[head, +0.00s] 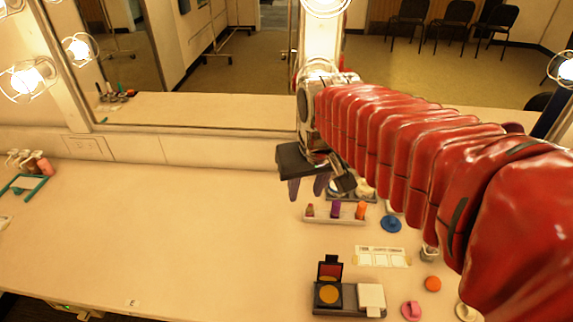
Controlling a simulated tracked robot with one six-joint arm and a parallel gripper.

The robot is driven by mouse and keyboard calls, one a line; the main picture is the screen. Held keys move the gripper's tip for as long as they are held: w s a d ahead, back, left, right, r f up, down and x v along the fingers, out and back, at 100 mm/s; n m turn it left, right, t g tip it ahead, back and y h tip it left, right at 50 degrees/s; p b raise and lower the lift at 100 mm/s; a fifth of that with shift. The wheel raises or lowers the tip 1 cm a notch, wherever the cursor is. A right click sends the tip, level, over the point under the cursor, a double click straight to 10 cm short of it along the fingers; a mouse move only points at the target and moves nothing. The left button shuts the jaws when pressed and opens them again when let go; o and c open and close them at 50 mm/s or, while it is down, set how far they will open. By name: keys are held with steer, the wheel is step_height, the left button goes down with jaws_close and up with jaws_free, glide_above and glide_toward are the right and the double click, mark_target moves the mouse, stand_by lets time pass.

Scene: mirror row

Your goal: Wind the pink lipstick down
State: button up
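My gripper (307,189) hangs above the vanity counter, behind and left of a pale tray. Its two dark fingers are apart, with nothing seen between them. The tray (349,221) holds a small brown lipstick, a purple lipstick (336,210) and an orange lipstick (361,210), all upright. A pink item (411,310) with a rounded base is at the front right, well away from my gripper. I cannot tell whether it is the pink lipstick. A coral-pink upright item (44,167) stands at the far left.
An open compact (329,293) sits beside a white square item (371,299) at the front. A label card (382,257), a blue round item (391,224) and an orange disc (432,284) lie right. A mirror (200,110) stands behind. The counter's left middle is clear.

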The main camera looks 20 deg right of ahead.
steer(key=s+a+t, duration=0.2)
steer(key=s+a, duration=0.1)
steer(key=s, duration=0.6)
steer(key=shift+s+f+n, duration=0.3)
steer(key=shift+f, duration=0.15)
